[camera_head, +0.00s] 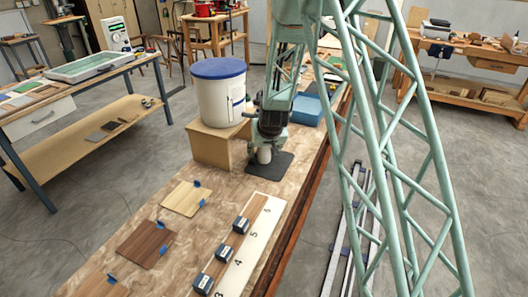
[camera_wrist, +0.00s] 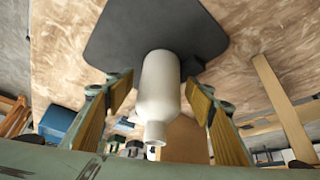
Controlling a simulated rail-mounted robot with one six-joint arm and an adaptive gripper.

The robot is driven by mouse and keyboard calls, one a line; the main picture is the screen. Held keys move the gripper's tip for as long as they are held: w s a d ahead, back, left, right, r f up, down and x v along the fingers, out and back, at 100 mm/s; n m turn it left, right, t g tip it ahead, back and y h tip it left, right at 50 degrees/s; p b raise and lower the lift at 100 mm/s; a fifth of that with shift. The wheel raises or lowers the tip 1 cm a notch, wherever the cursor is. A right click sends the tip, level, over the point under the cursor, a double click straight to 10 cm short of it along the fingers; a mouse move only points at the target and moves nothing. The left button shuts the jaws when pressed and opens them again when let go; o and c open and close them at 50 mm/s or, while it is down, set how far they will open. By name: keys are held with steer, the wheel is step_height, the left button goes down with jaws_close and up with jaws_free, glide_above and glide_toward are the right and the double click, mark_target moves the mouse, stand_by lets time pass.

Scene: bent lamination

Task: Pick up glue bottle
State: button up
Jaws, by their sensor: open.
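The glue bottle is a white bottle with a narrow neck; in the wrist view the glue bottle (camera_wrist: 158,88) stands on a dark mat (camera_wrist: 110,42). In the head view the bottle (camera_head: 264,155) shows just under my gripper (camera_head: 265,140), on the dark mat (camera_head: 270,172). In the wrist view my gripper (camera_wrist: 160,105) is open, with one finger on each side of the bottle. Gaps show between the fingers and the bottle, so they look apart from it. My wrist hides part of the bottle in the head view.
A white bucket with a blue lid (camera_head: 220,92) stands on a wooden box (camera_head: 208,146) close left of my gripper. A blue box (camera_head: 307,109) lies behind. In front lie wood veneer sheets (camera_head: 146,243) and a white board with dark blocks (camera_head: 222,252).

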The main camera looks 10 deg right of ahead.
steer(key=c, duration=1.1)
steer(key=shift+r, duration=0.2)
